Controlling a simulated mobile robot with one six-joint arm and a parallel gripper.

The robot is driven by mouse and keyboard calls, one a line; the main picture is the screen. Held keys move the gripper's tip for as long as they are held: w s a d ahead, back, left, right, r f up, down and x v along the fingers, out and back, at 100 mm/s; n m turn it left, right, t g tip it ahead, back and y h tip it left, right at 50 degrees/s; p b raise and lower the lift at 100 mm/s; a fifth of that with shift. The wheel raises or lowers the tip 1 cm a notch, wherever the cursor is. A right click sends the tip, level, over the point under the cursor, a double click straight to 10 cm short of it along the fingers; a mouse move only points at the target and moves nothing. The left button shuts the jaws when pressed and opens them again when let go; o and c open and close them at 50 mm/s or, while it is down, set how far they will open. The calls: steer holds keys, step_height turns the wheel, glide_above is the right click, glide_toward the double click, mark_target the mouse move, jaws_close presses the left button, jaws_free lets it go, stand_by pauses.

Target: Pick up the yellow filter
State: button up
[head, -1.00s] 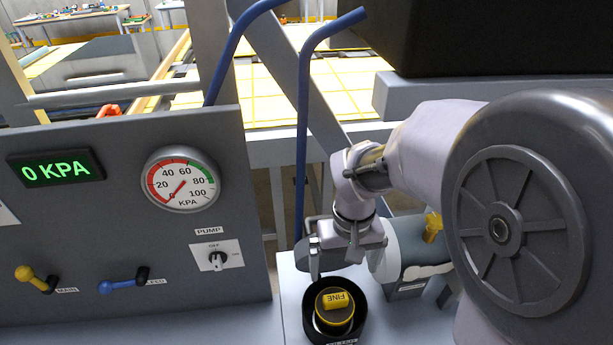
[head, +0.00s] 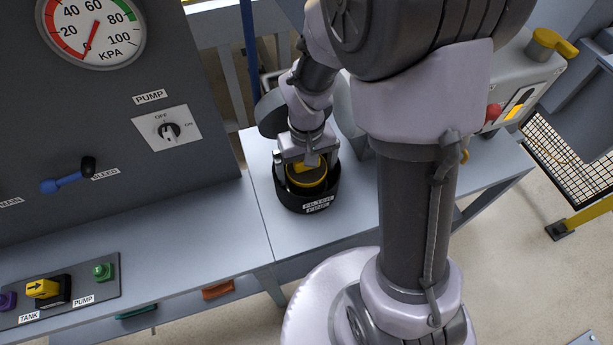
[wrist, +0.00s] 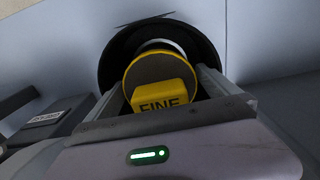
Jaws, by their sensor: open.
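The yellow filter (head: 306,174) sits in a black round holder (head: 318,198) labelled FILTER FINE on the grey bench. In the wrist view the filter (wrist: 162,92) shows a grey-brown top with a yellow rim and a raised yellow block marked FINE. A white part shows behind it inside the black holder (wrist: 112,62). My gripper (head: 306,160) is right over the filter, pointing down. In the wrist view its two fingers (wrist: 165,90) are apart, one on each side of the yellow block. I cannot tell whether they touch it.
A dark panel with a pressure gauge (head: 92,28) and a pump switch (head: 168,130) stands at left. A blue bleed lever (head: 62,183) sticks out of it. A control box with a yellow handle (head: 548,45) is at right.

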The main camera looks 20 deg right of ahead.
steer(key=shift+r, duration=0.1)
steer(key=c, duration=1.3)
